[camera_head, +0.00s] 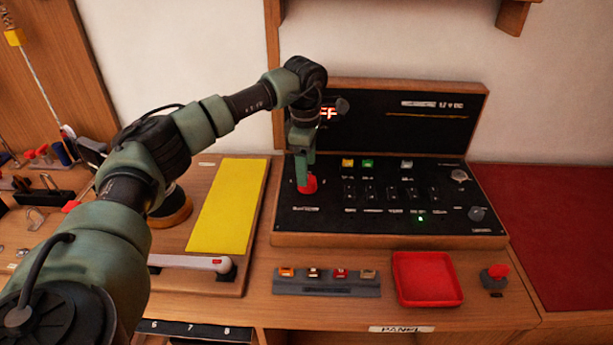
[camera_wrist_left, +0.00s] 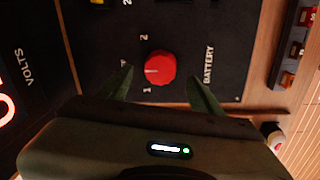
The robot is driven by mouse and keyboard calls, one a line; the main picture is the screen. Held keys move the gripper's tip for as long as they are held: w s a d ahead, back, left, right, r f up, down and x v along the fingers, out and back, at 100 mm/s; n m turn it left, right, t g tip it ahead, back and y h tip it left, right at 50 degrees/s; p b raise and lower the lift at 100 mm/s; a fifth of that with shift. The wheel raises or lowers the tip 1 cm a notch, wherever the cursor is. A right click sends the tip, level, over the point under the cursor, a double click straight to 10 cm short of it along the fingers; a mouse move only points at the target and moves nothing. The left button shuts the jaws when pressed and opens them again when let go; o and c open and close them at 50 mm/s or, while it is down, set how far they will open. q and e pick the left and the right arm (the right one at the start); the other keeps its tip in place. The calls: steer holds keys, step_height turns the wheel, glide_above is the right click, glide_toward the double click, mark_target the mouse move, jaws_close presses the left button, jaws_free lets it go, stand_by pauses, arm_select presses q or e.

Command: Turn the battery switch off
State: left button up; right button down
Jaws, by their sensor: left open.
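The battery switch is a round red knob (camera_head: 308,185) at the left of the black panel (camera_head: 330,222). In the left wrist view the knob (camera_wrist_left: 160,66) lies between and slightly beyond my fingertips, with BATTERY printed at its right and 1 and 2 near it. A pale mark on the knob points left there, toward a label partly hidden by a finger. My left gripper (camera_head: 304,170) is open, pointing down over the knob; it also shows in the left wrist view (camera_wrist_left: 160,84). I cannot tell whether the fingers touch the knob. My right gripper is out of view.
An upright display board (camera_head: 430,128) with lit red characters, partly hidden by my arm, stands behind the panel. Small switches (camera_head: 392,195) fill the panel's middle. A fuse strip (camera_head: 326,283), red tray (camera_head: 427,278) and red-topped knob (camera_head: 496,272) lie in front.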

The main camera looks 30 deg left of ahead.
arm_select(q)
step_height(320, 180, up, 4)
steer(key=shift+s+r, duration=0.1)
stand_by(0.5)
